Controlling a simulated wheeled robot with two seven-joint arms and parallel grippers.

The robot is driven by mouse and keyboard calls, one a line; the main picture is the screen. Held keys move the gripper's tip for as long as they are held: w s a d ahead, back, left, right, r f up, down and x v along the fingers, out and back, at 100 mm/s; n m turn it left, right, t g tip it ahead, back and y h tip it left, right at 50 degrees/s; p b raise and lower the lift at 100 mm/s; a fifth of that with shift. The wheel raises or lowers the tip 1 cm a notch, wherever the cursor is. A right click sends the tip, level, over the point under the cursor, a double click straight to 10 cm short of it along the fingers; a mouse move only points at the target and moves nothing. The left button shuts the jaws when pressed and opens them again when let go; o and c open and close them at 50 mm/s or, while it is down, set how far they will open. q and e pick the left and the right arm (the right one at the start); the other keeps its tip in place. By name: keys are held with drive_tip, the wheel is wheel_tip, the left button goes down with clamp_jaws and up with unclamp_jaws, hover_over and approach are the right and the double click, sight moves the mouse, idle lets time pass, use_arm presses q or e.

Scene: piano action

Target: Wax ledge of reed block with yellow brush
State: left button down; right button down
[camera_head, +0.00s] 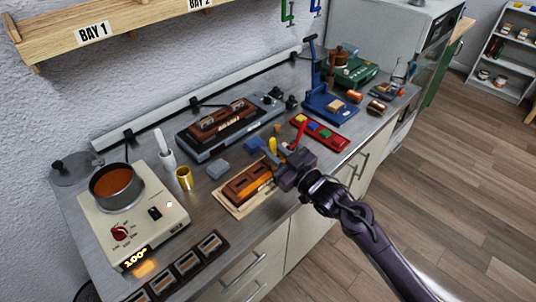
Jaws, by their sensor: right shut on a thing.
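The reed block (236,188) is a brown wooden block lying on a pale wooden base on the bench. An orange strip (262,194) shows along its near side. My right gripper (276,161) is over the right end of the block, its arm coming in from the lower right. It is shut on what looks like the yellow brush (273,145), whose yellow part sticks up by the fingers. The bristle end is too small and hidden to tell whether it touches the ledge. My left gripper is not in view.
A pot of brown-orange liquid (118,184) stands on a cream heater (150,222) at left. A red tray (320,132) and a blue press (326,104) stand behind the gripper. A slotted dark rack (185,264) is at the front.

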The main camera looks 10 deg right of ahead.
idle(0.3)
drive_tip(key=shift+w+d+f+b, duration=0.1)
drive_tip(key=shift+w+d+b, duration=0.1)
drive_tip(key=shift+w+d, duration=0.3)
drive_tip(key=shift+w+d+f+b, duration=0.1)
drive_tip(key=shift+w+d+b, duration=0.15)
drive_tip(key=shift+d, duration=0.35)
drive_tip(key=shift+w+d+r, duration=0.1)
drive_tip(key=shift+w+d, duration=0.05)
drive_tip(key=shift+d, duration=0.05)
drive_tip(key=w+d, duration=0.2)
drive_tip(key=shift+d+b, duration=0.3)
drive_tip(key=shift+r, duration=0.15)
wheel_tip(320, 180, up, 7)
drive_tip(key=p, duration=0.6)
